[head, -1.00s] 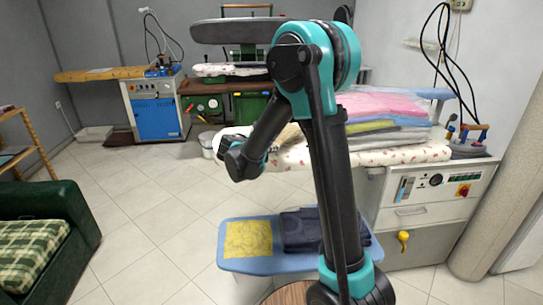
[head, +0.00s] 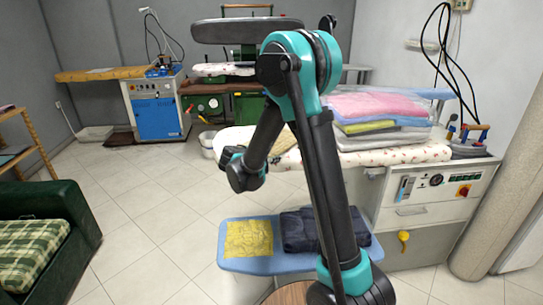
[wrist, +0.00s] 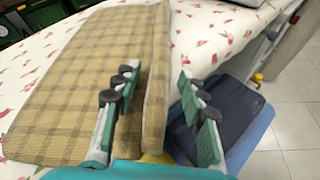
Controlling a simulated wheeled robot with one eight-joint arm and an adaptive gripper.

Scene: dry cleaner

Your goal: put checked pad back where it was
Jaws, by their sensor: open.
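The checked pad (wrist: 85,75) is tan with brown lines and shows large in the wrist view, on the floral-covered ironing board (wrist: 215,25). In the head view a small tan part of it (head: 286,142) shows behind my arm. My gripper (wrist: 158,82) is open at the pad's right edge. Its left finger is over the pad's broad face and its right finger is beyond the edge, over the dark folded cloth below. I cannot tell whether either finger touches the pad. My gripper's fingers are not visible in the head view.
A pile of folded cloths (head: 380,110) lies on the board at right. Below, a blue shelf (head: 235,265) holds a yellow cloth (head: 249,238) and dark folded trousers (head: 298,232). A green sofa (head: 75,205) with a green checked cushion (head: 28,248) stands left. The middle tiled floor is clear.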

